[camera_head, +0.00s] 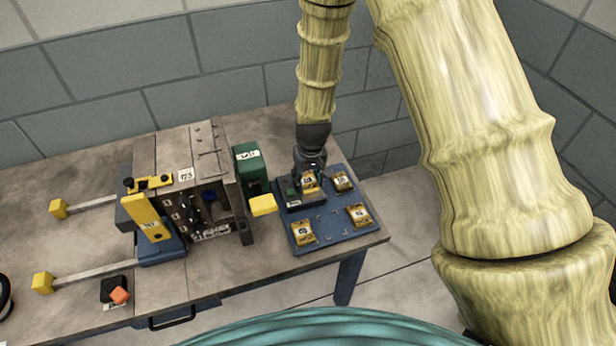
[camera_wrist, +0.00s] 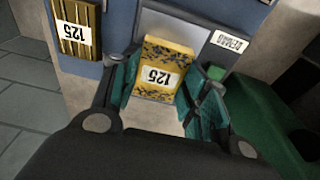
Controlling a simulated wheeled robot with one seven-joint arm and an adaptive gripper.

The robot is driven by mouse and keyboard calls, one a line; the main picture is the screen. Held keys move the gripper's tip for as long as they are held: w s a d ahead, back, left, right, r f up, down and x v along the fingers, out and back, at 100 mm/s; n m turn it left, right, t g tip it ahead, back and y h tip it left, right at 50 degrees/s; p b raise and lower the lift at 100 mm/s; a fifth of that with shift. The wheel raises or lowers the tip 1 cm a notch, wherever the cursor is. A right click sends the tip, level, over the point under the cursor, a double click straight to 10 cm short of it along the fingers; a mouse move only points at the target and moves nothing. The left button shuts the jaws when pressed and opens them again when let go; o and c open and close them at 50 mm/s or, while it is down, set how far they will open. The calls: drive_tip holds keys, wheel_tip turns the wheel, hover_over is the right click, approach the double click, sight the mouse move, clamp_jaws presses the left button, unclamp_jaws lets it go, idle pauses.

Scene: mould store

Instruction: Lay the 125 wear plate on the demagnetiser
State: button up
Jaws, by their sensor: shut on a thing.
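The 125 wear plate, yellow with dark mottling and a white label (camera_wrist: 155,76), is between the fingers of my gripper (camera_wrist: 166,84), which is shut on it. In the head view my gripper (camera_head: 310,170) points down over the back left of the blue board, with the plate (camera_head: 310,182) under it. The demagnetiser, a dark unit with a grey top (camera_wrist: 188,28) and a DEMAG label, lies directly under the plate; its body also shows in the head view (camera_head: 292,203). I cannot tell whether the plate touches the top.
The blue board (camera_head: 335,232) holds other yellow plates (camera_head: 303,232), (camera_head: 358,215), (camera_head: 342,181). A green box (camera_head: 249,163) and a mould assembly (camera_head: 200,190) stand left. The board's front middle is clear.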

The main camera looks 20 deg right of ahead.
sight(310, 186)
drive_tip(key=o, duration=1.4)
drive_tip(key=shift+c, duration=0.2)
wheel_tip(310, 186, up, 12)
drive_tip(key=s+b, duration=0.1)
drive_tip(key=b, duration=0.1)
drive_tip(key=shift+s, duration=0.4)
drive_tip(key=shift+r, duration=0.1)
